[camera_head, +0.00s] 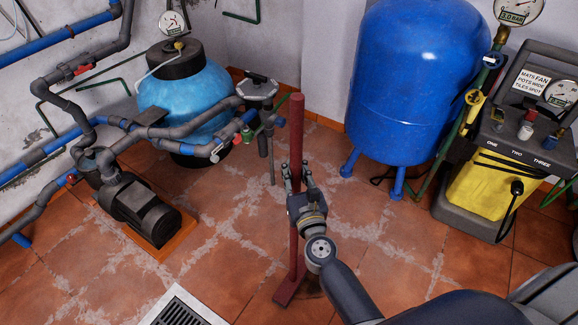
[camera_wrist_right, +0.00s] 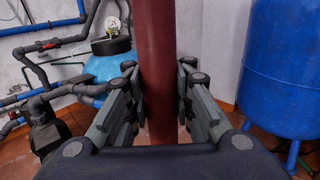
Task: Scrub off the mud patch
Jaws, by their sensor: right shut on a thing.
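A long dark red pole (camera_head: 297,135) stands almost upright, with a flat red head (camera_head: 289,291) at its lower end on the tiled floor. It looks like a scrubbing tool. My right gripper (camera_head: 297,176) is shut on the pole around its middle. In the right wrist view the pole (camera_wrist_right: 161,60) runs between the two fingers of the gripper (camera_wrist_right: 160,88). My left gripper is not in view.
A blue pressure tank (camera_head: 415,80) stands behind right, beside a yellow and grey machine (camera_head: 490,175). A light blue filter vessel (camera_head: 185,100), pipes and a pump (camera_head: 140,208) fill the left. A floor drain grate (camera_head: 180,312) lies front left. Worn tiles between are clear.

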